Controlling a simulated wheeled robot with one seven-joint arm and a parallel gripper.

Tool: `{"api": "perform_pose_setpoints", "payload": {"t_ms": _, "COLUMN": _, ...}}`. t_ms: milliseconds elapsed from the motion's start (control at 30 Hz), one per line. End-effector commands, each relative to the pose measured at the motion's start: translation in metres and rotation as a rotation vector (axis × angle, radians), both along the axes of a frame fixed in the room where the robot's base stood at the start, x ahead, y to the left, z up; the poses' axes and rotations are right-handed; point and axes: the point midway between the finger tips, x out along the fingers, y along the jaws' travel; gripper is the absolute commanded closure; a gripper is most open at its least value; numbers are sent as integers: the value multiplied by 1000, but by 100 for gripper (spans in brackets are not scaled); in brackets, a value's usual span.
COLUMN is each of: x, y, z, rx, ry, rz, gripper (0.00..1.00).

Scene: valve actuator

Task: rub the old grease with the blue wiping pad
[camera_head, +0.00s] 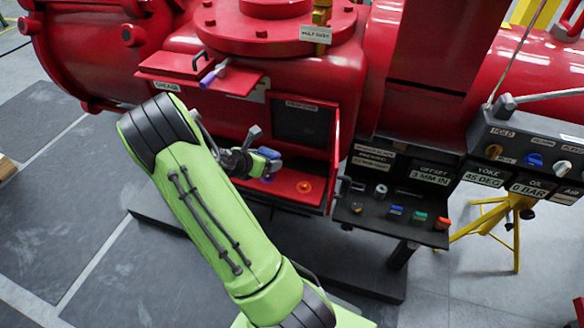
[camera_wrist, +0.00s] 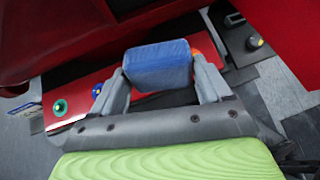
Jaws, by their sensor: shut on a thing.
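The blue wiping pad (camera_wrist: 158,64) is held between the two grey fingers of my gripper (camera_wrist: 160,74) in the wrist view. The pad is above a red shelf (camera_wrist: 82,112); I cannot tell whether it touches anything. In the head view my gripper (camera_head: 262,160) is over the red shelf (camera_head: 284,197), in front of the red housing with a dark square opening (camera_head: 300,126). I cannot make out the old grease in either view.
An orange knob (camera_head: 304,187) sits on the shelf right of my gripper. An open red door (camera_head: 335,160) stands at the opening's right side. A dark tray (camera_head: 395,215) with several coloured pieces is further right. A purple-handled tool (camera_head: 209,78) lies on the upper left ledge.

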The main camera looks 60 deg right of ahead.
Motion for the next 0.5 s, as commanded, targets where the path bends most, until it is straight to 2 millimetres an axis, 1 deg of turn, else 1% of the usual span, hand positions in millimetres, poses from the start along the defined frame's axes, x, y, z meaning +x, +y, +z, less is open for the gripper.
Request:
{"api": "perform_pose_setpoints", "payload": {"t_ms": 33, "x": -16, "y": -13, "z": -14, "rx": -54, "ry": 8, "rz": 47, "gripper": 47}}
{"api": "perform_pose_setpoints", "payload": {"t_ms": 67, "x": -24, "y": -22, "z": -16, "rx": -90, "ry": 8, "rz": 75, "gripper": 54}}
{"api": "perform_pose_setpoints", "payload": {"t_ms": 100, "x": -33, "y": -31, "z": -18, "rx": -131, "ry": 6, "rz": 111, "gripper": 54}}
{"api": "perform_pose_setpoints", "payload": {"t_ms": 200, "x": -51, "y": -49, "z": -21, "rx": -215, "ry": -5, "rz": 172, "gripper": 54}}
{"api": "perform_pose_setpoints", "payload": {"t_ms": 300, "x": -62, "y": -60, "z": -20, "rx": -263, "ry": -13, "rz": 202, "gripper": 54}}
{"api": "perform_pose_setpoints", "payload": {"t_ms": 500, "x": -62, "y": -73, "z": -13, "rx": -279, "ry": -19, "rz": 212, "gripper": 54}}
